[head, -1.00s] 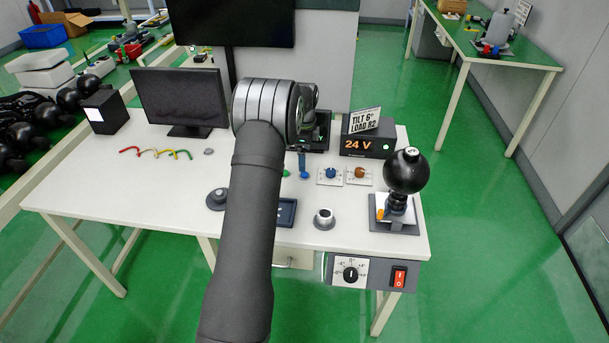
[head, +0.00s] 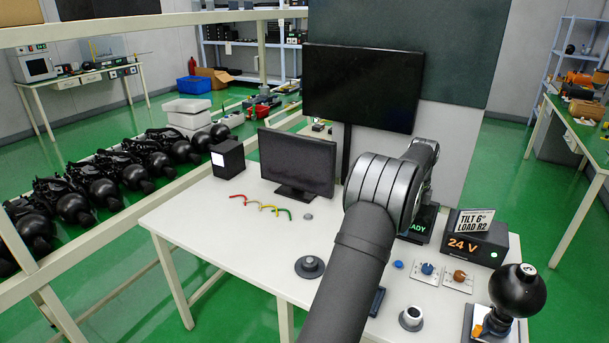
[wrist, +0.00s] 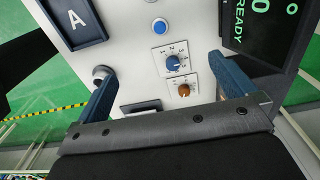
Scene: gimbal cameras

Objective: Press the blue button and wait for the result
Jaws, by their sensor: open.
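The small round blue button (head: 398,264) lies on the white table just right of my arm in the head view. In the wrist view the blue button (wrist: 159,25) is at the top, beyond my fingertips and apart from them. My gripper (wrist: 162,66) is open and empty, with its two blue fingers spread over the panel. In the head view my arm hides the gripper. A screen (head: 418,226) behind the button is partly hidden and shows "ADY"; the wrist view shows its green "READY" text (wrist: 240,20).
A blue knob (head: 428,269) and an orange knob (head: 460,276) sit on dial plates right of the button. A 24 V box (head: 482,242) stands behind them. A black ball on a stand (head: 517,290) is at the right. A dark "A" plate (wrist: 75,20) shows in the wrist view.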

